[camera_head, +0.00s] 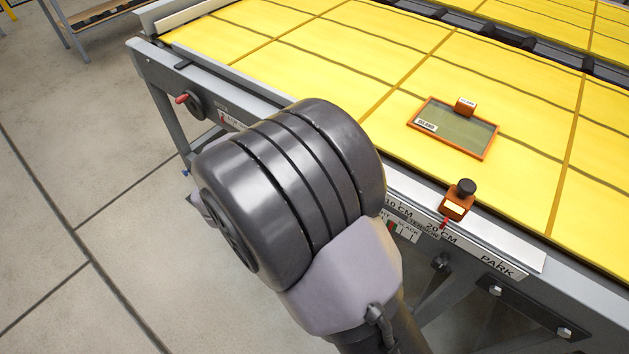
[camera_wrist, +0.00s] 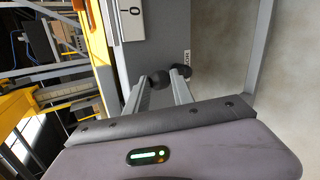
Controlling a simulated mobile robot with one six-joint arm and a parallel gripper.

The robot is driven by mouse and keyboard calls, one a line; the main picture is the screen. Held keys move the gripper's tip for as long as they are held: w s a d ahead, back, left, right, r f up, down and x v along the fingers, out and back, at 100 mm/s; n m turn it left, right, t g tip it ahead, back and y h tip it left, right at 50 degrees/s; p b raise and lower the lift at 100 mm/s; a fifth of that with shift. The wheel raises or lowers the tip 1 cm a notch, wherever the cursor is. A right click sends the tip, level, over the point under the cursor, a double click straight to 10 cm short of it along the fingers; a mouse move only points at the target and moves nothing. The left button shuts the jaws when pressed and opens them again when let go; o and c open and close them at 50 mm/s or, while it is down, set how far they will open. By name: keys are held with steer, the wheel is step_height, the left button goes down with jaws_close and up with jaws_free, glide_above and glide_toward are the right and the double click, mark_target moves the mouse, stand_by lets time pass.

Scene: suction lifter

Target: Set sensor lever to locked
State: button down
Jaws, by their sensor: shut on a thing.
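In the wrist view my gripper (camera_wrist: 162,84) has its two pale fingers closed around a dark round knob (camera_wrist: 159,79). The knob stands in front of a grey panel (camera_wrist: 155,45). A second dark round piece (camera_wrist: 185,71) shows at the tip of the right finger. I cannot read a locked mark, and the lever's position is unclear. In the head view my arm's large dark joint hides the gripper and what it holds.
A yellow-topped table (camera_head: 330,45) fills the back. A red handle (camera_head: 182,98) sits on its left side. An orange-framed plate (camera_head: 455,130) lies on top. An orange slider with a black knob (camera_head: 457,201) sits on the front scale rail. Grey floor (camera_head: 70,130) is open at left.

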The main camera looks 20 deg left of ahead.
steer(key=shift+d+f, duration=0.15)
steer(key=c, duration=1.3)
jaws_free()
steer(key=shift+o, duration=1.1)
steer(key=shift+w+f, duration=0.1)
steer(key=shift+w, duration=0.15)
steer(key=shift+s, duration=0.1)
steer(key=p+v, duration=0.6)
steer(key=v, duration=1.1)
steer(key=shift+s+r, duration=0.2)
